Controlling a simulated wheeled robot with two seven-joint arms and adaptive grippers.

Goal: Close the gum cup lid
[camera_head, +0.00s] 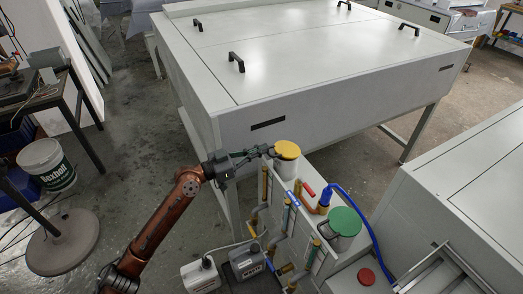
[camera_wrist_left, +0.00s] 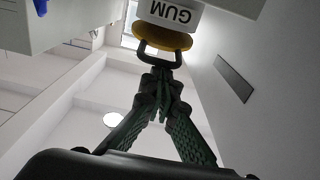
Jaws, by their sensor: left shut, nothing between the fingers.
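The gum cup (camera_head: 287,168) is white and stands on top of the machine's panel in the head view. Its round yellow lid (camera_head: 287,149) lies over the cup's top. The wrist view shows the cup upside down (camera_wrist_left: 172,14), with the word GUM and the lid (camera_wrist_left: 168,40) against its rim. I cannot tell whether the lid is fully flush. My left gripper (camera_head: 264,150) is shut and empty, just left of the lid. In the wrist view its fingers (camera_wrist_left: 160,82) meet just short of the lid, by a dark loop; contact is unclear. My right gripper is out of view.
A green round lid (camera_head: 345,221), a blue hose (camera_head: 362,215) and pipes with red and blue handles stand right of the cup. A large white cabinet (camera_head: 300,75) rises behind. Grey and white canisters (camera_head: 247,262) stand below.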

